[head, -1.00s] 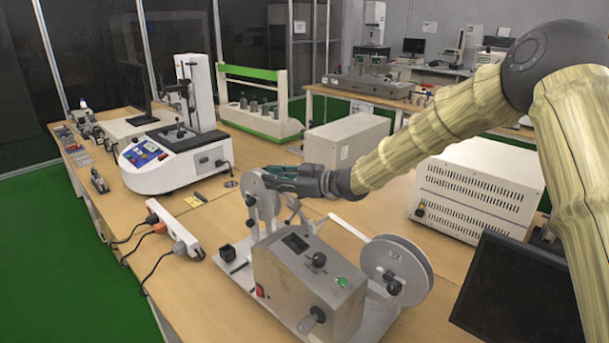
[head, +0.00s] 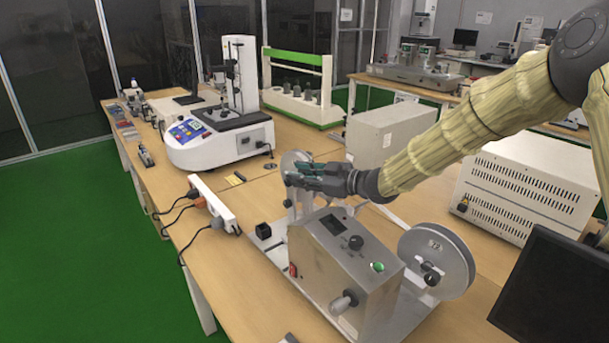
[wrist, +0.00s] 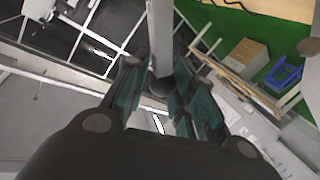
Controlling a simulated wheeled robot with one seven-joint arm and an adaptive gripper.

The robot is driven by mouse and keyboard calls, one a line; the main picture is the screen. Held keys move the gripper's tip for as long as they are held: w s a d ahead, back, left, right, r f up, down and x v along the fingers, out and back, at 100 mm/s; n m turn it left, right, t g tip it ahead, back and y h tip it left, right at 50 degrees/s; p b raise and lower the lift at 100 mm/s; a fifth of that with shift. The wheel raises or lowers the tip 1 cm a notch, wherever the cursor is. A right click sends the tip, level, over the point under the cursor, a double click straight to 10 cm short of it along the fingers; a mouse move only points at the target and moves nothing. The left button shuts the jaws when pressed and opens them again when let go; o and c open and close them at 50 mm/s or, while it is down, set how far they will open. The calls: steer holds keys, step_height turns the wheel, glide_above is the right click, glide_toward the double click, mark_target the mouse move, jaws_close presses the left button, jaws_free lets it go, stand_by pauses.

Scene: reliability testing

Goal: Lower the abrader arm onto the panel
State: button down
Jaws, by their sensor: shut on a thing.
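In the wrist view, my gripper (wrist: 157,100) is shut around a dark round knob (wrist: 160,86) at the end of a grey bar (wrist: 161,40), which appears to be the abrader arm.
A white tester with a blue keypad (head: 190,130) stands behind on the left. A power strip (head: 214,204) with cables lies left of the abrader. A white vented box (head: 520,190) and a dark monitor (head: 553,290) stand on the right.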

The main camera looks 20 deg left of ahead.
steer(key=shift+f, duration=0.1)
steer(key=c, duration=1.3)
jaws_free()
steer(key=shift+o, duration=0.2)
steer(key=shift+r, duration=0.2)
